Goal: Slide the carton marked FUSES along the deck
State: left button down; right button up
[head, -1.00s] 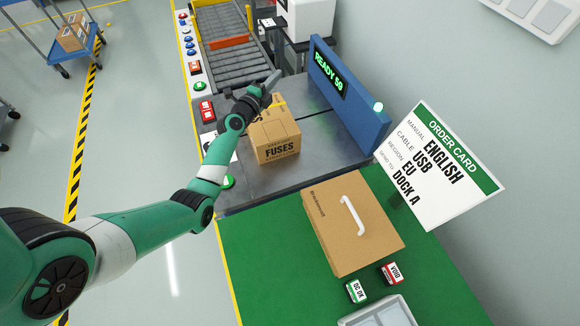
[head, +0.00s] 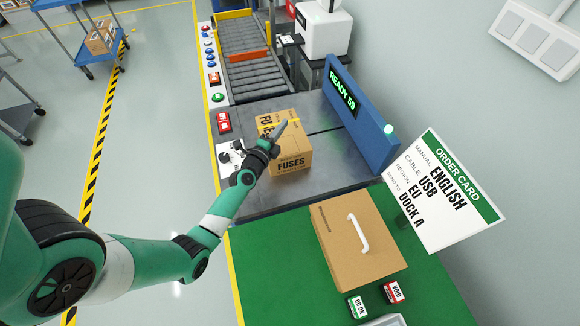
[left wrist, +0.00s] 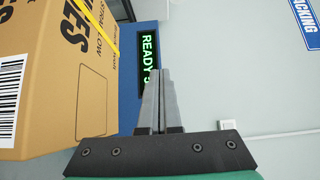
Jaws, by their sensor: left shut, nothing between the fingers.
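The FUSES carton (head: 291,163) is a brown box with black lettering and a yellow strap, standing upright on the grey metal deck (head: 335,172). My left gripper (head: 281,128) is shut and empty. In the head view it overlaps the carton's top and left part, hiding some of it. In the left wrist view the shut fingers (left wrist: 161,103) point past the carton (left wrist: 62,85), which fills the left side of the picture. I cannot tell whether the gripper touches it. My right gripper is not in view.
A blue panel reading READY 59 (head: 362,118) borders the deck on the right. A brown case with a white handle (head: 345,265) sits on the green mat (head: 270,265) in front. A roller conveyor (head: 256,75) lies beyond the deck. An order card (head: 440,195) stands at right.

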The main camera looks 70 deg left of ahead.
pick_arm(q)
jog(key=p, duration=0.3)
send_over(295, 165)
jog(key=d+v, duration=0.1)
jog(key=v, duration=0.4)
jog(key=f+b, duration=1)
jog(key=b, duration=0.1)
jog(key=f+b, duration=0.5)
jog(key=b, duration=0.1)
jog(key=shift+w+a+f, duration=0.2)
jog(key=shift+w+f, duration=0.1)
jog(key=shift+f, duration=0.1)
jog(key=shift+a+r, duration=0.4)
jog(key=shift+a, duration=0.15)
